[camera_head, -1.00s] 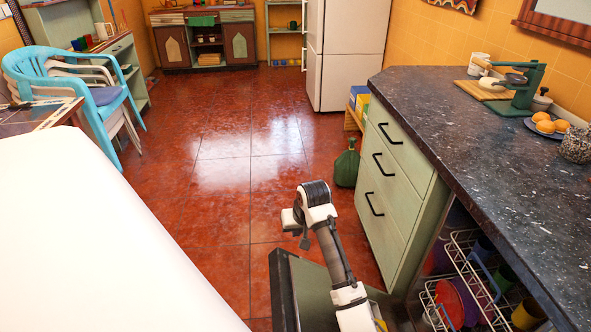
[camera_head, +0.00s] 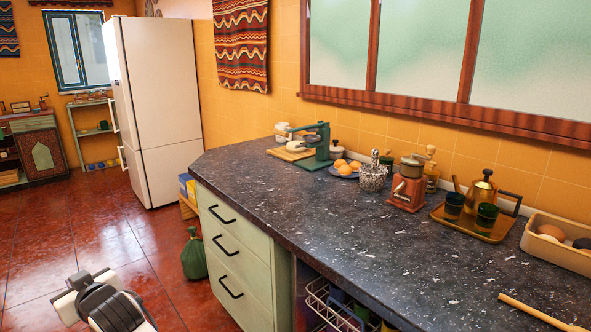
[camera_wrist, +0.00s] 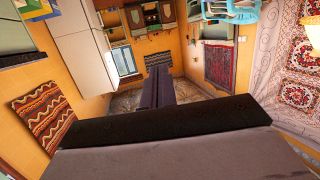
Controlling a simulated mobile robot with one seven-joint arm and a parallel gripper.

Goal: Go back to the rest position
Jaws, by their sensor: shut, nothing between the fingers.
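My gripper (camera_wrist: 158,88) shows in the wrist view, with its two long dark fingers side by side and closed together. Nothing shows between the fingers, and they are clear of any surface in that view. In the head view, part of my white and black arm stands at the bottom left, left of the drawers and over the red floor. The fingertips cannot be made out there.
The dark counter (camera_head: 330,215) runs along the right, above green drawers (camera_head: 235,260). A wire rack (camera_head: 335,303) with cups shows below it. A green bottle (camera_head: 194,255) stands on the floor by the drawers. The fridge (camera_head: 160,110) is behind. Red floor (camera_head: 90,235) at left is clear.

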